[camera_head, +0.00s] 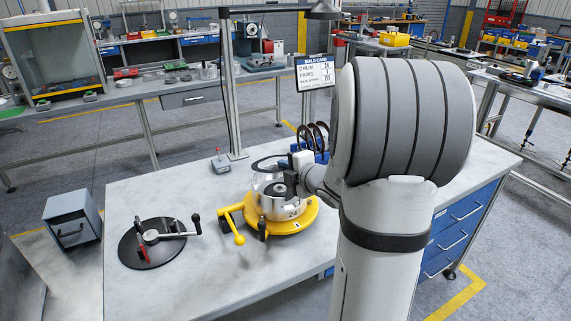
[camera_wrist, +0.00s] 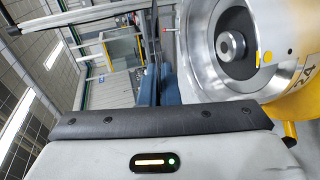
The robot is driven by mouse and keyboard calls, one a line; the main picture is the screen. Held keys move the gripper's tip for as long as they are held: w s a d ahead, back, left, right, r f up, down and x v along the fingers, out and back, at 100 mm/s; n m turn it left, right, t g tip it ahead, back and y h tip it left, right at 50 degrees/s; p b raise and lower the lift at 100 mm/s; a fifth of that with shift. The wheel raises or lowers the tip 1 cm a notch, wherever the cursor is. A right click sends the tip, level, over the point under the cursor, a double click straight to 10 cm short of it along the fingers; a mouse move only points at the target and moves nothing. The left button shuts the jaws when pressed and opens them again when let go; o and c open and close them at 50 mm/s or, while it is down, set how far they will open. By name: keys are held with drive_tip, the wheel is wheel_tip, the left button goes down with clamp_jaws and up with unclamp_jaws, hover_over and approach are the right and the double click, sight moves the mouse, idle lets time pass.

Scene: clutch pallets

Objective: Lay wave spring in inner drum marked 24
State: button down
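A steel drum (camera_head: 270,205) sits in a yellow round fixture (camera_head: 311,213) on the bench; small dark marking on its front looks like 24. In the wrist view the drum (camera_wrist: 196,48) is at the upper right, with a dark interior and a grey central hub (camera_wrist: 231,46). My gripper (camera_head: 291,178) is at the drum's upper right side in the head view; its fingertips are not clear. A thin dark ring (camera_head: 262,161) shows by the drum's top and may be the wave spring. I cannot tell whether my gripper holds it.
Several dark rings (camera_head: 314,132) stand in a blue rack behind the drum. A black disc (camera_head: 135,246) with a handled tool lies at left. A build card (camera_head: 314,72) hangs above. A yellow handle (camera_head: 238,239) projects at front left. The bench front is clear.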

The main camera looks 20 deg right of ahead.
sight(286, 200)
drive_tip(key=shift+f+b, duration=3.05)
drive_tip(key=shift+f, duration=0.75)
drive_tip(key=shift+s, duration=0.1)
drive_tip(key=c, duration=1.6)
unclamp_jaws()
drive_tip(key=shift+f, duration=0.15)
